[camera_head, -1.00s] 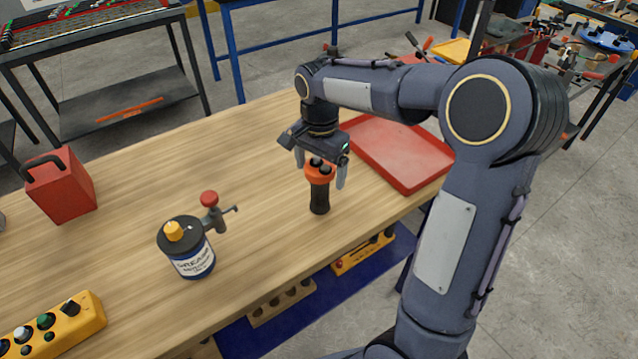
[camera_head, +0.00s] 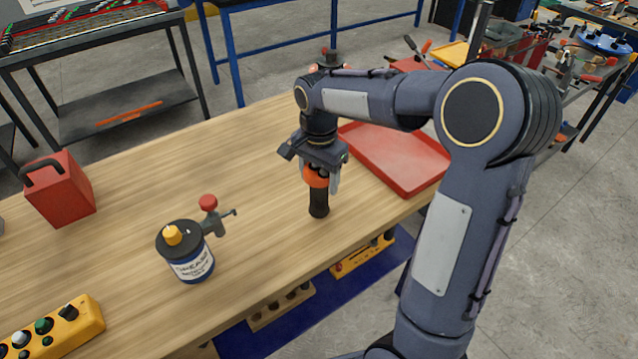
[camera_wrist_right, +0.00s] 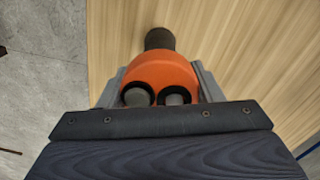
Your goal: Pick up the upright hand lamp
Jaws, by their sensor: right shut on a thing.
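The hand lamp has an orange head and a black handle (camera_head: 319,203). It stands upright on the wooden table near the table's front right edge. My right gripper (camera_head: 320,182) comes down over it from above, with its fingers on either side of the orange head, shut on it. In the right wrist view the orange head (camera_wrist_right: 163,74) sits between the two grey fingers, with two dark round openings facing the camera and the dark handle end beyond. My left gripper is not in view.
A red tray (camera_head: 400,158) lies just right of the lamp. A grease pot (camera_head: 188,255) with a red-knobbed tool beside it stands to the left. A red box (camera_head: 60,190) and a yellow button box (camera_head: 50,328) are farther left.

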